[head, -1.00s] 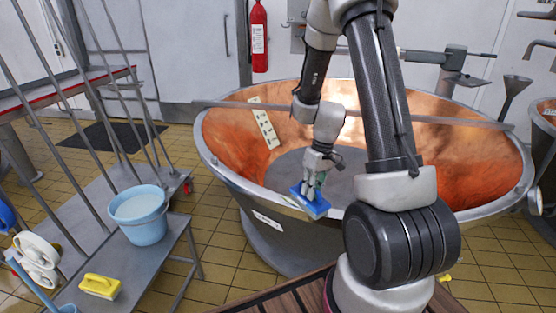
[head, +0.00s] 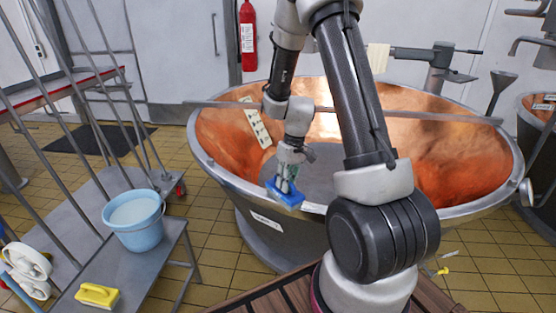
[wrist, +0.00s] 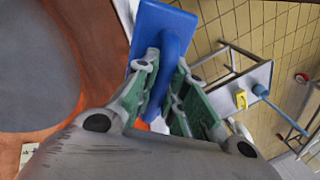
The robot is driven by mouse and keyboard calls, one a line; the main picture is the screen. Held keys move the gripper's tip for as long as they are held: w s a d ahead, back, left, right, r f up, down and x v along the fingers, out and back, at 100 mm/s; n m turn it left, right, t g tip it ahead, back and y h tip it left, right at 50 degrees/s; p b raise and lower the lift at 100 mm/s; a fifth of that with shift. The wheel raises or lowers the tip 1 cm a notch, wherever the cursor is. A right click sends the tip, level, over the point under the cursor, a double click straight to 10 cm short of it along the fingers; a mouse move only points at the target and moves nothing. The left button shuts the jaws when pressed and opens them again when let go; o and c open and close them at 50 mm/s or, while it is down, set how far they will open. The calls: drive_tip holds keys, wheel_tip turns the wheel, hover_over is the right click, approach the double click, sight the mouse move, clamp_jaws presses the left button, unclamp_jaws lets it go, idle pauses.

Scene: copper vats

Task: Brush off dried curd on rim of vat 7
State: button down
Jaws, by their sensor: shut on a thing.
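The copper vat (head: 452,185) fills the middle of the head view, with a broad metal rim (head: 222,175). My gripper (head: 287,178) is shut on the handle of a blue brush (head: 286,194). The brush is at the near rim, left of my arm; I cannot tell whether it touches. A pale patch (head: 313,208), possibly the dried curd, shows on the rim just right of the brush. In the wrist view the gripper's green-padded fingers (wrist: 165,95) clasp the brush's upright handle (wrist: 172,55). The brush's underside is hidden.
A metal bar (head: 400,113) crosses above the vat. A second vat (head: 535,115) stands at right. Tiled floor between platform and vat is clear.

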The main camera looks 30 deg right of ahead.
drive_tip(key=shift+w+a, duration=0.3)
drive_tip(key=shift+w+a+r, duration=0.1)
drive_tip(key=shift+w+a, duration=0.05)
drive_tip(key=shift+w, duration=0.05)
wheel_tip(320, 180, up, 3)
drive_tip(key=shift+s+f, duration=0.1)
drive_tip(key=shift+s, duration=0.05)
drive_tip(key=shift+r, duration=2.65)
drive_tip(key=shift+f, duration=0.1)
